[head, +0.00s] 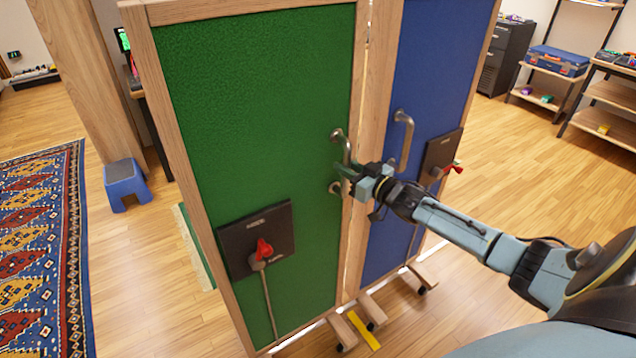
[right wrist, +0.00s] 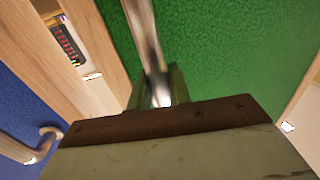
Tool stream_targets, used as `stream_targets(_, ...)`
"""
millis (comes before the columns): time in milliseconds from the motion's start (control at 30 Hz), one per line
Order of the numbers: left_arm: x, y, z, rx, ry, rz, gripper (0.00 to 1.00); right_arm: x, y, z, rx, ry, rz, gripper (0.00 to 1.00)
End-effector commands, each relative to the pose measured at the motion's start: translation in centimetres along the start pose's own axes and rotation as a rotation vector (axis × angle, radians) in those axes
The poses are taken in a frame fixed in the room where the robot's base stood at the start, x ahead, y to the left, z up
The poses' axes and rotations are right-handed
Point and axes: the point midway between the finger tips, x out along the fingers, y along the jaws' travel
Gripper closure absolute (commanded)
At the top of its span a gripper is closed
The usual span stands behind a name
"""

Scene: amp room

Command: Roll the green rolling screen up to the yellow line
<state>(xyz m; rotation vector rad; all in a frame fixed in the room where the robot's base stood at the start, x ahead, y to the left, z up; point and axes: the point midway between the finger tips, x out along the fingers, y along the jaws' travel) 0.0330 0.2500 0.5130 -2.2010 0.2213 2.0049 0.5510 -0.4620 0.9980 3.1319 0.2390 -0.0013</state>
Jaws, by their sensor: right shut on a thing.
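The green rolling screen (head: 255,120) stands upright in the head view, with a wooden frame and a metal handle (head: 341,140) near its right edge. My right gripper (head: 350,172) is shut on that handle. In the right wrist view the handle bar (right wrist: 145,40) runs between the fingers (right wrist: 162,92), with the green panel (right wrist: 225,50) behind it. The yellow line (head: 363,330) shows on the floor near the feet of the screens, and part of it is hidden. My left gripper is not in view.
A blue rolling screen (head: 425,70) with its own handle (head: 404,135) stands close on the right. A blue step stool (head: 125,185) and a patterned rug (head: 45,250) lie to the left. Shelves (head: 610,95) stand at the right. The floor (head: 520,170) between is clear.

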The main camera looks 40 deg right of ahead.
Motion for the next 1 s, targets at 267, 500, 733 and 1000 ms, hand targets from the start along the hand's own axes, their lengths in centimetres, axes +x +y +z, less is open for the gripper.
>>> stream_targets(267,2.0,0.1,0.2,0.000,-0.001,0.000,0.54,-0.9,5.1,-0.1,-0.004,0.004,0.004,1.00)
stream_targets(500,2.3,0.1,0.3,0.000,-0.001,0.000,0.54,-1.2,6.3,-0.1,-0.001,0.003,0.002,1.00)
stream_targets(733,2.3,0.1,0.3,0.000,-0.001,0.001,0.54,-1.2,6.5,-0.2,-0.001,0.003,0.005,1.00)
stream_targets(1000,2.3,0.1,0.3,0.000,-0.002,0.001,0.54,-1.2,6.4,-0.2,-0.002,0.002,0.005,0.61)
